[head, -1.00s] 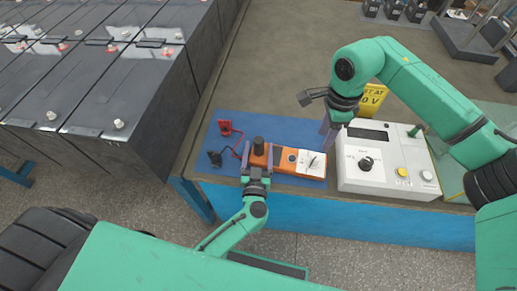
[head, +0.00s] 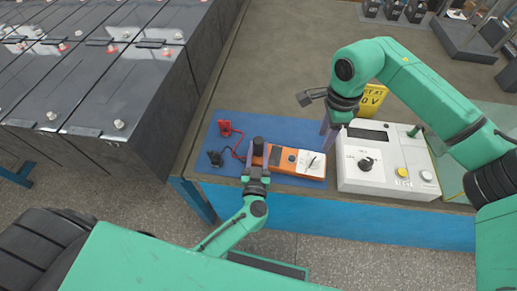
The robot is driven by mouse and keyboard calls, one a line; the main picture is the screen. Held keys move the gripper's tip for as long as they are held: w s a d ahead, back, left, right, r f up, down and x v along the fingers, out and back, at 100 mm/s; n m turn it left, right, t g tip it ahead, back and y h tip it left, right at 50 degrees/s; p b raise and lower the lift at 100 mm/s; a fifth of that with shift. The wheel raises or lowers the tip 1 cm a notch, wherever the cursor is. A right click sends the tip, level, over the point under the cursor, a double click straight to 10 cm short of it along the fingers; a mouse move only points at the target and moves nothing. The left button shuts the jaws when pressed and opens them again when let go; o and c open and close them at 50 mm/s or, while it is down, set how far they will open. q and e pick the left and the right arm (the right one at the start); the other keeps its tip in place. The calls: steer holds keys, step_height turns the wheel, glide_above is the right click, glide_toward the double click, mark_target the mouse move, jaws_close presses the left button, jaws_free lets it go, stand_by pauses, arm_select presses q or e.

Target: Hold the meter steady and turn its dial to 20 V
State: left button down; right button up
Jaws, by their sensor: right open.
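The orange meter (head: 281,171) lies on the blue mat (head: 232,184). Its right end has a white dial face (head: 310,163) with a thin dark pointer; I cannot read its setting. My right gripper (head: 328,136) is open and empty, pointing down above and behind the meter's right end, apart from the dial.
A white box (head: 390,183) with a black knob and a yellow button stands right of the meter. A yellow sign (head: 373,98) is partly hidden behind my right arm. Red (head: 225,128) and black (head: 215,158) clips lie left. Large batteries (head: 110,95) fill the left.

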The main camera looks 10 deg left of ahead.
mark_target(315, 157)
stand_by(0.4)
steer(key=o, duration=0.3)
step_height(315, 157, down, 11)
steer(key=n, duration=0.7)
steer(key=shift+s+a, duration=0.1)
steer(key=shift+s, duration=0.05)
jaws_close()
